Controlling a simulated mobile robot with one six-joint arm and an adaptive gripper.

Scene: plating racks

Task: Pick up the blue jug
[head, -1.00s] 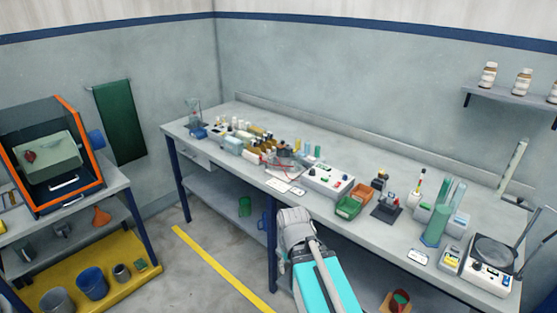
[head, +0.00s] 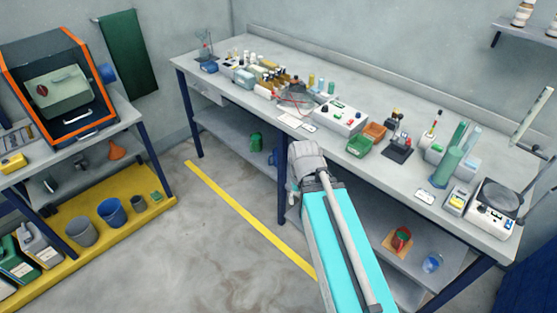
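A small blue vessel, which looks like the blue jug (head: 273,157), stands on the shelf under the long bench. My gripper (head: 293,190) is at the grey end of my arm, in front of the bench's edge and a little right of and nearer than the blue vessel. Its fingers are too small and hidden to read, and I see nothing held.
The bench top (head: 228,78) is crowded with bottles, bins and instruments. A blue bucket (head: 112,212) stands at left on a yellow platform. The floor between (head: 205,240) is clear.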

